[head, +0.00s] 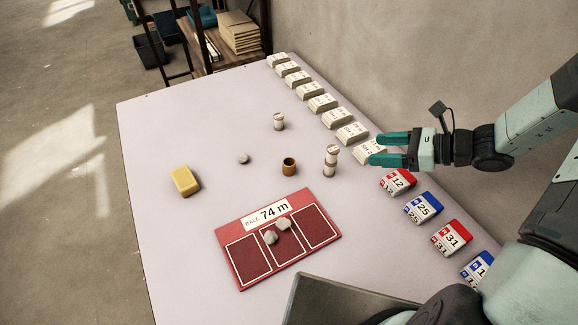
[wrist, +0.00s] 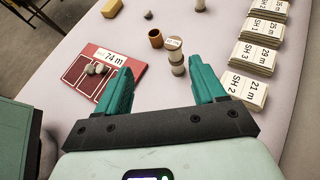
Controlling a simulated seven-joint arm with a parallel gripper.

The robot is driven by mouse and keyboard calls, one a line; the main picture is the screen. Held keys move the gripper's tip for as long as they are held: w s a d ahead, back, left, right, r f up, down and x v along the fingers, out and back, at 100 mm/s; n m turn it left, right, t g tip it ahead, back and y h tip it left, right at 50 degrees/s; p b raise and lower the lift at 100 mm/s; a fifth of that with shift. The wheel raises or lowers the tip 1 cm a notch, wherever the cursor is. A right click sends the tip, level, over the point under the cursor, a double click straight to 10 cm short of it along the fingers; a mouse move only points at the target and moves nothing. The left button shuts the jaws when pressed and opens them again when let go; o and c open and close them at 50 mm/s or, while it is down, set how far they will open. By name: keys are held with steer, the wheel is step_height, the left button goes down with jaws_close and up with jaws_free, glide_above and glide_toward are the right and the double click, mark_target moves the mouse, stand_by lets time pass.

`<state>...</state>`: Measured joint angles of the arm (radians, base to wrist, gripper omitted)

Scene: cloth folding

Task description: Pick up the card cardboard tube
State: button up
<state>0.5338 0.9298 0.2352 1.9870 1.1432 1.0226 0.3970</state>
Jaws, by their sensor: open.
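A short brown cardboard tube (head: 289,167) stands upright on the pale table, its open top showing. It also shows in the wrist view (wrist: 155,39), beyond the fingertips, slightly left of centre. My gripper (head: 374,149) has green fingers spread apart with nothing between them. It is to the right of the tube in the head view, apart from it, and appears raised above the table near the white labelled blocks. The fingers also show in the wrist view (wrist: 162,72).
A taller white cylinder (head: 331,161) stands between the tube and my gripper. A small white cylinder (head: 279,122), grey stone (head: 243,159), yellow block (head: 186,181) and red board (head: 238,232) with stones surround the tube. White blocks (head: 323,103) and red and blue blocks (head: 424,208) line the right edge.

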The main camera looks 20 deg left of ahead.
steer(key=s+a+f+g+h, duration=0.1)
steer(key=s+f, duration=0.1)
steer(key=s+a+f+g+h, duration=0.1)
steer(key=s+f, duration=0.2)
steer(key=s+a+f+g+h, duration=0.1)
steer(key=s+f, duration=0.2)
steer(key=shift+s+f+m, duration=0.15)
steer(key=shift+m, duration=0.25)
steer(key=s+a+f+h, duration=0.1)
steer(key=a+f+h, duration=0.1)
steer(key=f, duration=0.1)
steer(key=shift+s+a, duration=0.2)
steer(key=shift+s, duration=0.2)
steer(key=w+a+r+t, duration=0.1)
steer(key=w+a+r+m+t, duration=0.1)
steer(key=a+t, duration=0.1)
steer(key=w+a+r+t, duration=0.1)
steer(key=a, duration=0.1)
steer(key=shift+a+m, duration=0.2)
steer(key=shift+m, duration=0.1)
steer(key=w+a+r+m+t+y, duration=0.3)
steer(key=a+r+t, duration=0.3)
steer(key=r, duration=0.4)
glide_toward(286, 161)
steer(key=shift+g, duration=0.3)
steer(key=x, duration=0.4)
steer(key=shift+w, duration=0.2)
steer(key=shift+x, duration=3)
steer(key=shift+r, duration=0.15)
steer(key=c, duration=1)
